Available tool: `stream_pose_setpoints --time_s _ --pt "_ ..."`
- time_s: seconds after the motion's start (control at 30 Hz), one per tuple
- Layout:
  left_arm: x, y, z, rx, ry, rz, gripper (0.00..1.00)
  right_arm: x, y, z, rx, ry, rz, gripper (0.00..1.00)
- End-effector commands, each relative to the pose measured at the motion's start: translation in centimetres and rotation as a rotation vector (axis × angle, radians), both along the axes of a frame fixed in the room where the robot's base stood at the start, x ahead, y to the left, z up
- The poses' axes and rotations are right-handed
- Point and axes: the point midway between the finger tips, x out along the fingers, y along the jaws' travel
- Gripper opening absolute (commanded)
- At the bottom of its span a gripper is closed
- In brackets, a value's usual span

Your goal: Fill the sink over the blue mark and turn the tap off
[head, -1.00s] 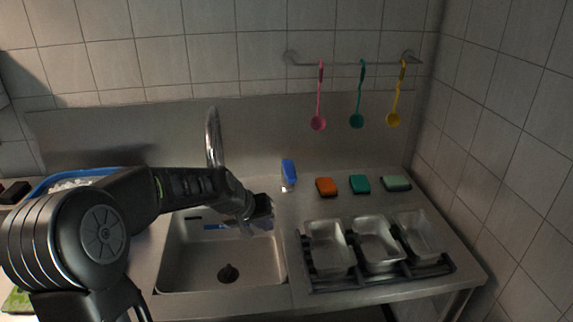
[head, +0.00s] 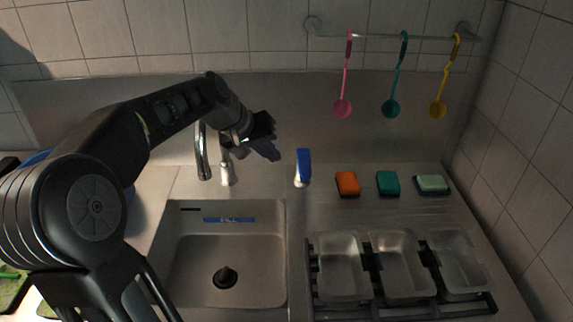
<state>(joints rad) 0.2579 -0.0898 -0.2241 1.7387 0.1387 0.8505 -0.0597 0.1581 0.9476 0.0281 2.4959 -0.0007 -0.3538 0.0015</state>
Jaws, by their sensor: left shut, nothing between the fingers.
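The metal sink (head: 185,257) is in the lower left of the head view. A blue mark (head: 229,219) runs along its back wall. A dark plug or drain piece (head: 225,277) is at the bottom, and I see no water. The tap's curved spout (head: 202,160) stands behind the sink, partly hidden by my left arm. A blue upright piece on a pale base (head: 303,166) stands right of it; I cannot tell whether it belongs to the tap. My left gripper (head: 268,151) is shut and empty, raised between the spout and the blue piece. My right gripper is out of view.
Orange (head: 347,183), teal (head: 388,183) and pale green (head: 432,183) sponges lie along the back counter. Metal trays (head: 343,270) sit in a dark rack at right. Pink (head: 343,108), teal (head: 391,107) and yellow (head: 438,109) ladles hang from a wall rail.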

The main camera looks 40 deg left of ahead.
Motion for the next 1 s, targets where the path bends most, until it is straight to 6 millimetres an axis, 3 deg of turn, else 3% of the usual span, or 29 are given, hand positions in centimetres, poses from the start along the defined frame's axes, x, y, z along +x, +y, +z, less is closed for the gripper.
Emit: stream_pose_setpoints --time_s 0.17,0.7,1.0 --pt "0.7 -0.2 -1.0 -0.002 0.003 -0.002 0.0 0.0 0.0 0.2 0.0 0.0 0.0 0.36" --pt "5.4 -1.1 -7.4 -0.001 0.003 -0.001 0.0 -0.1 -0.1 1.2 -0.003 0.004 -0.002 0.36" --pt "5.8 -1.1 -8.0 0.0 0.0 0.0 0.0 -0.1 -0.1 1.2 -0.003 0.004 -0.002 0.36"
